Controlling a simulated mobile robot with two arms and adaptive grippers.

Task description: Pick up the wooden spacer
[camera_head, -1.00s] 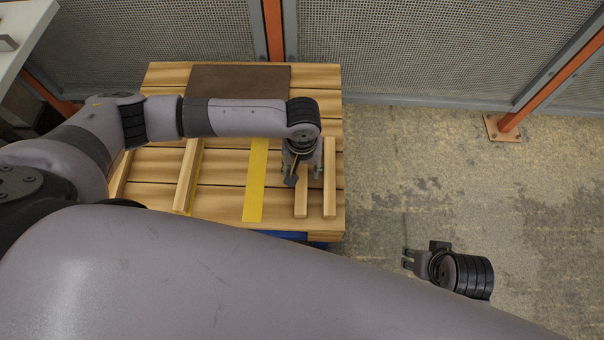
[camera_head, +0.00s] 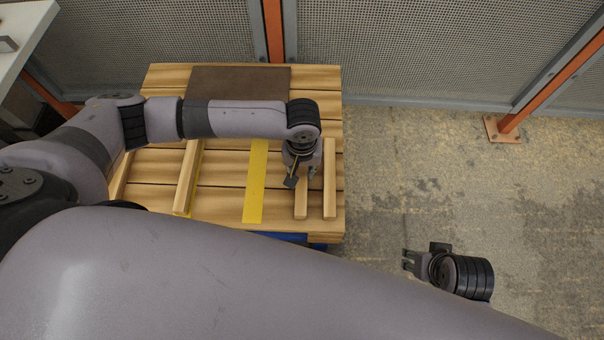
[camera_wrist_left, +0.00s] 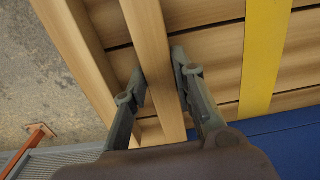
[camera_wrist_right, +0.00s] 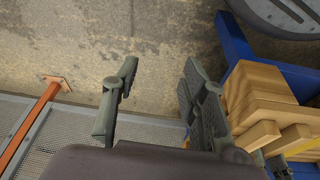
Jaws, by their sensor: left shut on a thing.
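The wooden spacer (camera_head: 301,206) is a pale, narrow bar lying on the slatted wooden pallet top (camera_head: 222,205). My left gripper (camera_head: 302,176) is over it and shut on it. In the left wrist view the spacer (camera_wrist_left: 152,35) runs between the two fingers of the left gripper (camera_wrist_left: 160,72), one finger against each side. My own wrist hides part of the spacer in the head view. My right gripper (camera_head: 407,260) is off to the right above the floor. In the right wrist view the right gripper (camera_wrist_right: 157,75) has its fingers apart with nothing between them.
A parallel wooden bar (camera_head: 330,180) lies close to the right of the spacer. Another bar (camera_head: 187,178) and a yellow strip (camera_head: 255,185) lie to the left. A brown panel (camera_head: 240,80) is at the back. Mesh fencing (camera_head: 400,50) stands behind; the floor at right is clear.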

